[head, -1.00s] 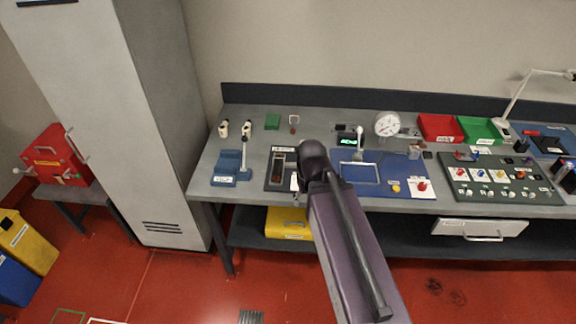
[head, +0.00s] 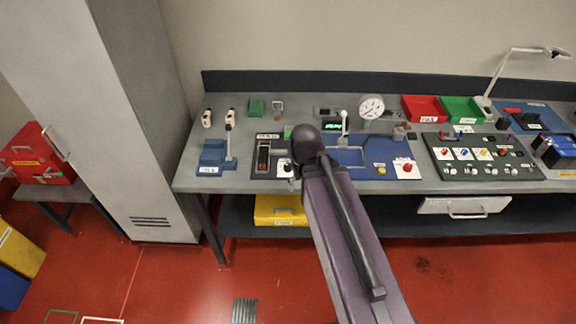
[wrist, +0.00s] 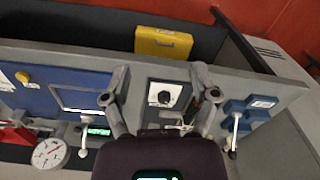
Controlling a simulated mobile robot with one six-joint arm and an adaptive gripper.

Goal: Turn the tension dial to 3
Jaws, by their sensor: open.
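The tension dial appears to be the dark round knob on a white plate (wrist: 165,97), set in a dark panel near the front edge of the workbench. In the head view the same knob (head: 286,168) shows just left of my arm. Its setting and number marks are too small to read. My gripper (wrist: 160,82) is open and empty in the wrist view, with one finger on each side of the dial in the picture. I cannot tell its height above the dial; no contact shows. In the head view my arm hides the gripper.
A blue fixture with an upright lever (head: 213,155) stands left of the dial panel. A blue board with a yellow button (head: 380,170) and a white gauge (head: 371,107) are to the right. The bench's front edge is close.

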